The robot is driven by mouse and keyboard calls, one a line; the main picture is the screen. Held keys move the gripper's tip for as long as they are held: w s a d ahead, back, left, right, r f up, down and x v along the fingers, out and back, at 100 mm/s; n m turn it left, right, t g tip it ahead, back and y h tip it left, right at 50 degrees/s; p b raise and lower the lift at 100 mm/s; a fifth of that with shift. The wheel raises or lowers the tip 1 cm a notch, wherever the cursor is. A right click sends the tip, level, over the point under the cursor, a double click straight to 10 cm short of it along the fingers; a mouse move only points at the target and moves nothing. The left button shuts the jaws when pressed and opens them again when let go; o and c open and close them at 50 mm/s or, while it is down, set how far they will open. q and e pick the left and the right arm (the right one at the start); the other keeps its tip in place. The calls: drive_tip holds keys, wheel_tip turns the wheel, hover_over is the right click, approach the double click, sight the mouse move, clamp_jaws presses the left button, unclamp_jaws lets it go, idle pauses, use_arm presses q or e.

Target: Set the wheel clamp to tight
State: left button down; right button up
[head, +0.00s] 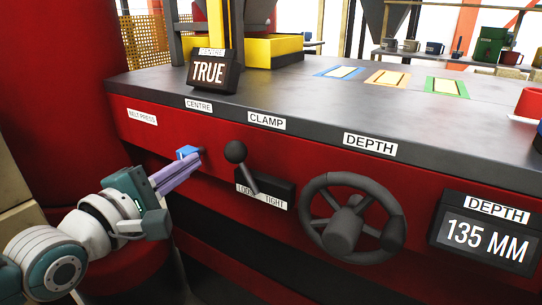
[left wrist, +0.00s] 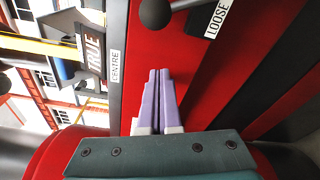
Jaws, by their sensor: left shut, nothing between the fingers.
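The clamp lever (head: 235,153) has a dark ball knob on a grey stem and sits under the CLAMP label (head: 266,121). Its stem leans up to the left, with the knob above the LOOSE side of the LOOSE/TIGHT plate (head: 264,192). My left gripper (head: 200,158) is shut and empty, its purple fingers pointing at the red front panel, left of the knob and apart from it. In the left wrist view the shut fingers (left wrist: 158,72) point toward the panel, with the dark knob (left wrist: 155,13) and the LOOSE label (left wrist: 216,19) beyond. My right gripper is not in view.
A blue button (head: 187,152) under the CENTRE label is partly hidden behind my left fingers. A dark depth handwheel (head: 343,235) stands out right of the lever, beside a display reading 135 MM (head: 487,240). A display on top reads TRUE (head: 208,72).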

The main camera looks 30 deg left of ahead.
sight(235, 144)
use_arm(q)
drive_tip(key=w, duration=0.2)
drive_tip(key=w+b, duration=0.1)
drive_tip(key=w, duration=0.1)
drive_tip(key=shift+a+f, duration=0.1)
drive_tip(key=shift+f, duration=0.1)
drive_tip(key=d, duration=0.1)
drive_tip(key=d+r+p, duration=0.1)
drive_tip(key=s+d+p, duration=0.1)
drive_tip(key=shift+d+r, duration=0.25)
drive_tip(key=shift+d, duration=0.1)
